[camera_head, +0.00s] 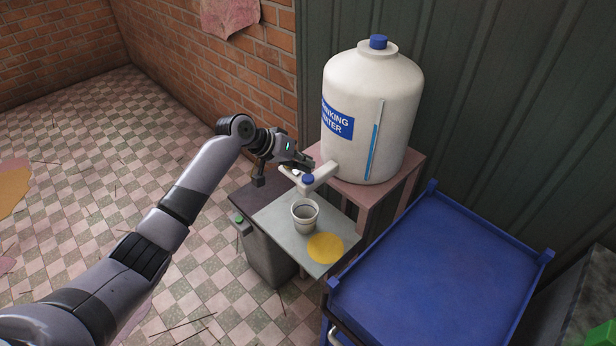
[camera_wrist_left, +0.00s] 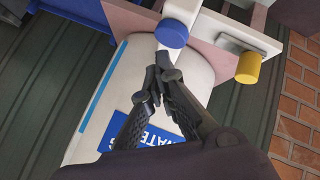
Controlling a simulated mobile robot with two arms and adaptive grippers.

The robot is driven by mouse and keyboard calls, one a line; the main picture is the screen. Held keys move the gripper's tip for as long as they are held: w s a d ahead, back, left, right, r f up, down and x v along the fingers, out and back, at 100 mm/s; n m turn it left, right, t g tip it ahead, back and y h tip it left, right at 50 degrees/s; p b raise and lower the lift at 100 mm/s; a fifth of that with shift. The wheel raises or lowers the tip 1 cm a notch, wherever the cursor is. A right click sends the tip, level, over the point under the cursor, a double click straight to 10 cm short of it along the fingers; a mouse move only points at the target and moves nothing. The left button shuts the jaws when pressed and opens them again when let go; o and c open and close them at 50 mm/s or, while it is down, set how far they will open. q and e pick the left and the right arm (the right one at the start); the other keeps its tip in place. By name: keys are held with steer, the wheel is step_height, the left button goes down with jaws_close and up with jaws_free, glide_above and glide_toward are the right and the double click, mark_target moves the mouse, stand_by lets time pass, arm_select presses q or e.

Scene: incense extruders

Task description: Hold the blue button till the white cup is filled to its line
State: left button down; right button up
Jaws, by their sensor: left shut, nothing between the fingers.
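The blue button (camera_head: 308,179) sits on top of the white spout of the large white water jug (camera_head: 375,95). It also shows in the left wrist view (camera_wrist_left: 172,33). The white cup (camera_head: 305,228) stands upright on the grey tabletop, below the spout. Its line and the water level in it are too small to tell. My left gripper (camera_head: 306,166) is shut and empty, beside the button on the jug side. In the left wrist view its fingertips (camera_wrist_left: 165,66) are close to the button's edge; I cannot tell whether they touch. My right gripper is out of view.
A yellow disc (camera_head: 325,248) lies on the grey tabletop (camera_head: 283,218) near the cup. The jug stands on a pink table (camera_head: 408,165). A blue cart (camera_head: 440,285) is at the right. A yellow knob (camera_wrist_left: 248,68) shows near the spout in the left wrist view.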

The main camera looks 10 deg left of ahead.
mark_target(308, 179)
arm_select(q)
steer(key=shift+f, duration=0.15)
steer(key=shift+f, duration=0.3)
steer(key=shift+s+f+b, duration=0.1)
steer(key=shift+f+b, duration=0.2)
steer(key=shift+f, duration=0.3)
stand_by(7.0)
